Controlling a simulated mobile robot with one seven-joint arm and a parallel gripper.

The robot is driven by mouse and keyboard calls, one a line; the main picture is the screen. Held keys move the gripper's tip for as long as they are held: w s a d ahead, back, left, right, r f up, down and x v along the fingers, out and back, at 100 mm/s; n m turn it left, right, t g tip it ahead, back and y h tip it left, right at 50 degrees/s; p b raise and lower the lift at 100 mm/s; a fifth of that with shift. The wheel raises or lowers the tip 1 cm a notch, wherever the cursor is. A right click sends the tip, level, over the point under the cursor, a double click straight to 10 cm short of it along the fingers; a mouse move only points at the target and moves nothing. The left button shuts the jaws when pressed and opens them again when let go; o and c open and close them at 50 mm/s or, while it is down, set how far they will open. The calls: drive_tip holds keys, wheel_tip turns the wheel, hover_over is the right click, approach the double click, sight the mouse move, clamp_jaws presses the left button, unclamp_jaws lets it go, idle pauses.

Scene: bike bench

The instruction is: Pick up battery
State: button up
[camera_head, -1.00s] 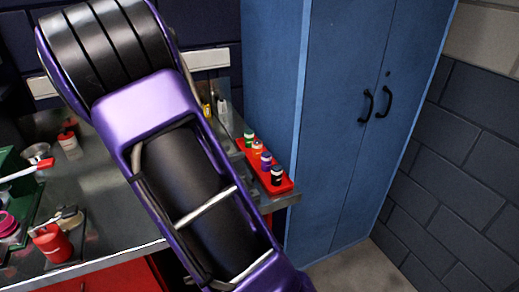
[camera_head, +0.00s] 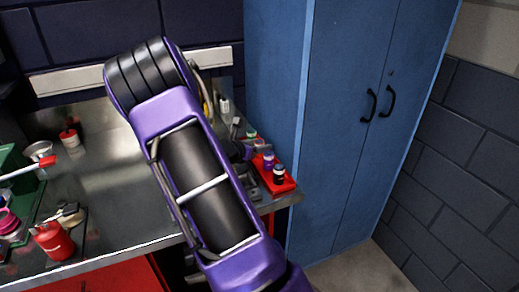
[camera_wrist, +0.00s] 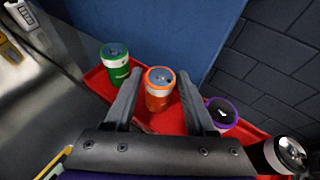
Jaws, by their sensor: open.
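Several small battery-like cylinders stand upright in a red tray (camera_head: 287,187); the tray also shows in the wrist view (camera_wrist: 102,86). In the wrist view they are a green one (camera_wrist: 115,62), an orange one (camera_wrist: 158,95), a purple one (camera_wrist: 222,113) and a black one (camera_wrist: 285,156). The head view shows the purple one (camera_head: 268,161) and the black one (camera_head: 279,173). My gripper (camera_wrist: 160,76) is open, with the orange cylinder between its fingers in the picture. I cannot tell whether the fingers touch it. My arm hides much of the gripper in the head view.
The tray sits at the right end of a metal bench (camera_head: 105,180), beside a tall blue cabinet (camera_head: 345,120). A red can (camera_head: 53,242) and a green bin (camera_head: 18,180) stand at the left. Small tools (camera_wrist: 22,15) lie left of the tray. The bench middle is fairly clear.

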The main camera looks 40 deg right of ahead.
drive_tip(key=shift+d+f, duration=0.1)
drive_tip(key=shift+d, duration=0.1)
clamp_jaws()
